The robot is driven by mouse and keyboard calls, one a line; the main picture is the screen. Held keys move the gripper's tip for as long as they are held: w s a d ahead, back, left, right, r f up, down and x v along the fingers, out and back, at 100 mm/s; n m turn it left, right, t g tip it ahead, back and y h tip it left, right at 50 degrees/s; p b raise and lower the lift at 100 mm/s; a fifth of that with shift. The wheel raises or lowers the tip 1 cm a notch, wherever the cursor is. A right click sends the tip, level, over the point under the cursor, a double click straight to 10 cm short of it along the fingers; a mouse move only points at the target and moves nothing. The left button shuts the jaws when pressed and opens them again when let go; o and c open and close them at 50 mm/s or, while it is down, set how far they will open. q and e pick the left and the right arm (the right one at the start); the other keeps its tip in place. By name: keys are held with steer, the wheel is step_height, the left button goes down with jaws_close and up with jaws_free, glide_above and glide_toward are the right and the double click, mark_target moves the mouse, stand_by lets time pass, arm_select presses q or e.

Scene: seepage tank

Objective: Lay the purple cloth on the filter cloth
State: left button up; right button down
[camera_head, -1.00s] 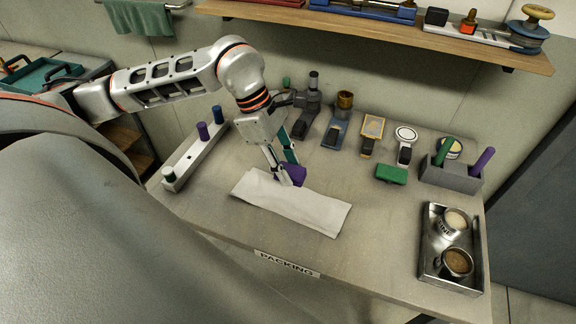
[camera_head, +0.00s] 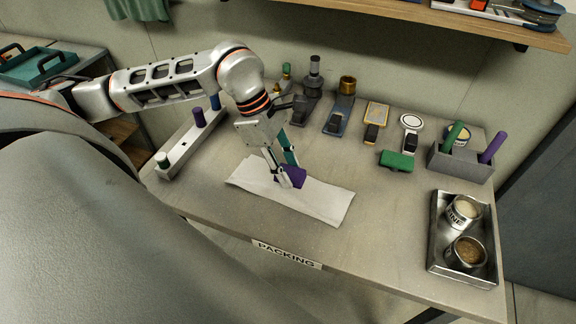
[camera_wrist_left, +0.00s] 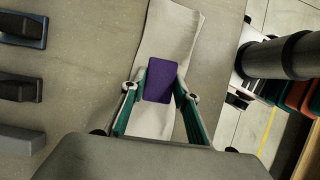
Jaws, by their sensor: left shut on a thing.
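The purple cloth (camera_head: 293,177) is a small folded piece between the fingertips of my left gripper (camera_head: 287,180). The gripper points down and is shut on it. In the left wrist view the purple cloth (camera_wrist_left: 160,80) shows as a flat rectangle between the two teal-sided fingers. The filter cloth (camera_head: 325,202) is a long white strip on the table, under the gripper; it also runs beneath the purple cloth in the left wrist view (camera_wrist_left: 172,30). I cannot tell whether the purple cloth touches it. My right gripper is not in view.
A white rack with purple, blue and green pegs (camera_head: 181,149) stands left of the filter cloth. Several stamp-like tools and a green block (camera_head: 397,160) stand behind. A grey holder (camera_head: 460,164) and a metal tray with two tins (camera_head: 435,262) are at the right. The front table area is clear.

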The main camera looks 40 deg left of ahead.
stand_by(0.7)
arm_select(q)
steer(key=o, duration=1)
steer(key=shift+r+p, duration=2.1)
steer(key=shift+r, duration=1.4)
